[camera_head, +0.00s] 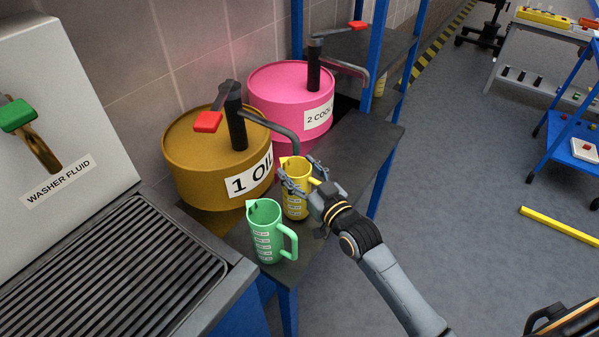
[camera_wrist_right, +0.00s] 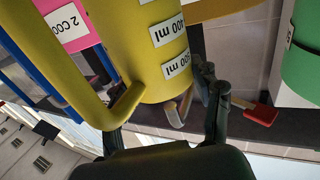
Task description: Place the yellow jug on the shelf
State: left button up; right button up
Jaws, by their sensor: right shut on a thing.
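The yellow jug (camera_head: 296,202) is upright in front of the drum labelled 1 OIL, over the dark shelf (camera_head: 372,140) and behind the green jug. I cannot tell whether its base touches the shelf. My right gripper (camera_head: 305,177) reaches in from the right and is shut on the yellow jug, with its fingers at either side. The right wrist view shows the jug (camera_wrist_right: 140,40) close up, with its handle at left and the fingers (camera_wrist_right: 168,112) beside it. My left gripper is not in view.
The green jug (camera_head: 264,232) stands at the shelf's near end, close to the yellow jug. The brown oil drum (camera_head: 205,160) and pink coolant drum (camera_head: 285,85) stand behind, with taps above. A washer fluid unit (camera_head: 60,110) and grate (camera_head: 110,270) are at left. Open floor lies at right.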

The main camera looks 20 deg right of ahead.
jog(key=shift+f, duration=0.5)
jog(key=o, duration=1.6)
jog(key=shift+c, duration=0.2)
jog(key=shift+s, duration=0.15)
jog(key=v, duration=1.2)
jog(key=shift+b, duration=0.45)
